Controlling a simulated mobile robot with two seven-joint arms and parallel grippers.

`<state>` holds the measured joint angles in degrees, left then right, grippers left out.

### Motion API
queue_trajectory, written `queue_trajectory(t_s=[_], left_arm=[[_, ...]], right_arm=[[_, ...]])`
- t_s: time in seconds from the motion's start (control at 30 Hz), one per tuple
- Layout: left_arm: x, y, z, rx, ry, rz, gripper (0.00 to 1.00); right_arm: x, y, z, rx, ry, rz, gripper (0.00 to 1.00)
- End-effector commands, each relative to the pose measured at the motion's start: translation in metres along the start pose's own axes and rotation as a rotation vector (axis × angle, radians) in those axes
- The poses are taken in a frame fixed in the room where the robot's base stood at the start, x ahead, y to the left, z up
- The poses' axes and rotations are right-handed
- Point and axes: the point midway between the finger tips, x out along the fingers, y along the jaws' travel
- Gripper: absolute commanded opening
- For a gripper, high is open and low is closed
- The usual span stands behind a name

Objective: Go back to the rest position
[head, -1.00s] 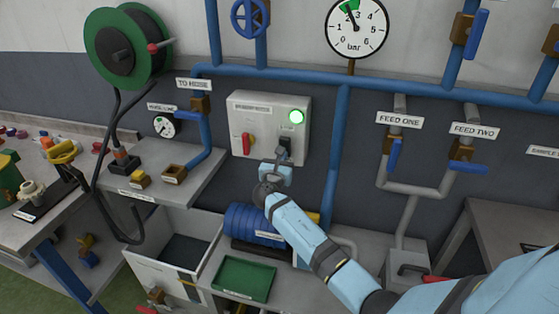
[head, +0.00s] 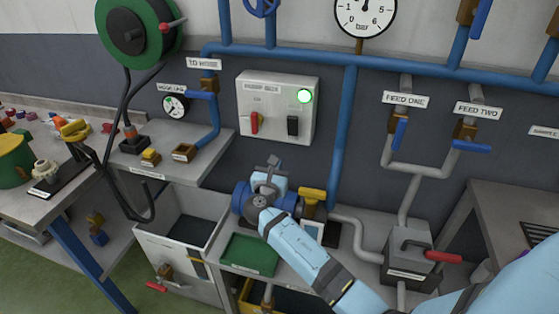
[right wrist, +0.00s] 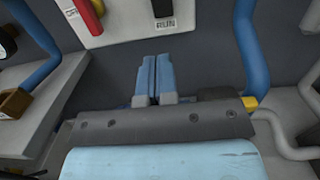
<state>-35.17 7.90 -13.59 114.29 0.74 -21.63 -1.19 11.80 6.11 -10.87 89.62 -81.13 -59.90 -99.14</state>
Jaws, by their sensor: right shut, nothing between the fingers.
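My right gripper (head: 273,163) is in front of the wall below the grey control box (head: 280,82). Its two blue fingers are pressed together with nothing between them, as the right wrist view (right wrist: 154,80) shows. My left gripper is not in view.
A grey bench with a green tray (head: 250,253) is below the gripper. An open grey bin (head: 183,247) stands left of it. Feed pipes with blue-handled valves (head: 400,134) and a red-handled unit (head: 412,260) are to the right. A hose reel (head: 126,27) hangs upper left.

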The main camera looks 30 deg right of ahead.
Motion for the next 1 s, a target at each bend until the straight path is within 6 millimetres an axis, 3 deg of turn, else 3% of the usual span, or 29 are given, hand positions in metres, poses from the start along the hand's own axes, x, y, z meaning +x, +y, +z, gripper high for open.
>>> queue_trajectory(t_s=[0.5, 0.63, 0.77, 0.9, 1.0], left_arm=[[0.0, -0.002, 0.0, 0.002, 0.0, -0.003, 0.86], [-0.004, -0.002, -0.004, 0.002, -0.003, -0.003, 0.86], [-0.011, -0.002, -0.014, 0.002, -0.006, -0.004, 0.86], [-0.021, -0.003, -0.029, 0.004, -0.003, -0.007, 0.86], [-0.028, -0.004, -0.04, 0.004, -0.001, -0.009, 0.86]], right_arm=[[-0.001, 0.0, -0.001, 0.004, 0.003, 0.003, 0.0], [-0.016, -0.006, -0.021, 0.113, 0.083, 0.05, 0.0], [-0.063, -0.021, -0.069, 0.444, 0.323, 0.134, 0.0], [-0.148, -0.047, -0.115, 0.97, 0.707, 0.119, 0.0], [-0.212, -0.068, -0.129, 1.36, 0.983, -0.009, 0.0]])
